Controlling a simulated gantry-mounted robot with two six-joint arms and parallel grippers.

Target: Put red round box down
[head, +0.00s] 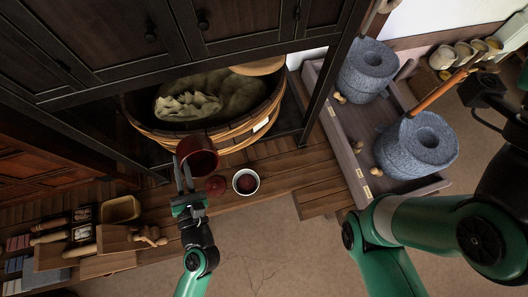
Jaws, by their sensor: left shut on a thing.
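The red round box (199,153) is a dark red, open-topped round vessel in front of the wooden tub. My left gripper (184,170) reaches up from below and is shut on its lower left side. The box looks tilted, with its hollow inside showing. I cannot tell whether its underside touches the wooden ledge (290,178). My right arm crosses the right side, but its gripper fingers do not show.
A small red round piece (216,186) and a white-rimmed bowl (246,182) sit close by on the ledge. A large wooden tub (237,130) holding sacks stands behind. Stone querns (418,146) are at right. Wooden boxes (122,208) are at left.

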